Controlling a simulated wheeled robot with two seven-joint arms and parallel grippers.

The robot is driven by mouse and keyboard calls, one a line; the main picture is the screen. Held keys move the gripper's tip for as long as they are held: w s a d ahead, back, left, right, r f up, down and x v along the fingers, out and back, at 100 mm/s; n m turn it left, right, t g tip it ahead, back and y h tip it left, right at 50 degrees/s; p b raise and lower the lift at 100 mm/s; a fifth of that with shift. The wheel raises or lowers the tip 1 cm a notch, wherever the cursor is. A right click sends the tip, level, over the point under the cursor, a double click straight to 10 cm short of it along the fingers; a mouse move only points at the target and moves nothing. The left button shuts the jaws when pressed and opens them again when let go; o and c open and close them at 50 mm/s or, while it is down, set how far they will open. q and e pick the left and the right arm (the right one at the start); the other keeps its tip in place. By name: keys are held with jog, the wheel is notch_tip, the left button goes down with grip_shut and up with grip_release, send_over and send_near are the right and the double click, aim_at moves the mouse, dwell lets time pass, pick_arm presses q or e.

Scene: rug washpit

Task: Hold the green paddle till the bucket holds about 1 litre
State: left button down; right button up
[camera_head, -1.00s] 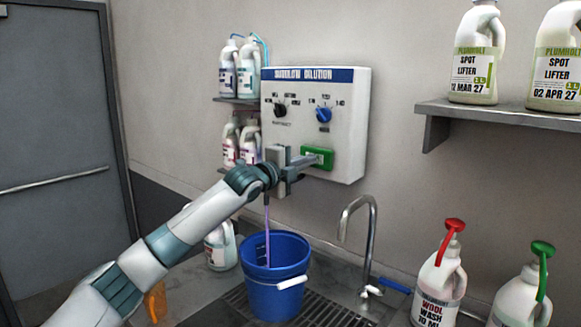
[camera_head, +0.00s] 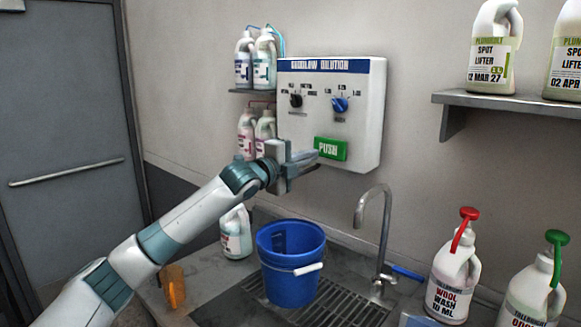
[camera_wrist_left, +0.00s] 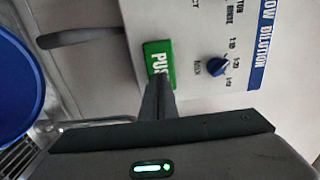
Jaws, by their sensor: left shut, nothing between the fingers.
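The green paddle (camera_head: 331,149), marked PUSH, is on the front of the white dilution dispenser (camera_head: 365,115). It also shows in the left wrist view (camera_wrist_left: 158,62). My left gripper (camera_head: 308,161) is shut and empty, its fingertips close to the paddle's lower left edge; I cannot tell whether they touch it. The blue bucket (camera_head: 289,283) stands upright below the dispenser on the drain grate, with its white handle grip at the front. No stream falls into it. The liquid level inside is not clear. My right gripper is out of view.
A steel tap (camera_head: 383,225) stands right of the bucket. A red-topped wool wash bottle (camera_head: 452,285) and a green-topped bottle (camera_head: 527,300) are at the lower right. A shelf (camera_head: 480,101) above them holds spot lifter jugs. A white jug (camera_head: 236,233) stands behind the bucket.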

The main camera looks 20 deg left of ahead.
pick_arm(q)
jog(key=b+v, duration=0.2)
jog(key=v, duration=0.5)
jog(key=shift+s+b, duration=0.15)
jog(key=shift+b, duration=0.25)
jog(key=shift+a, duration=0.15)
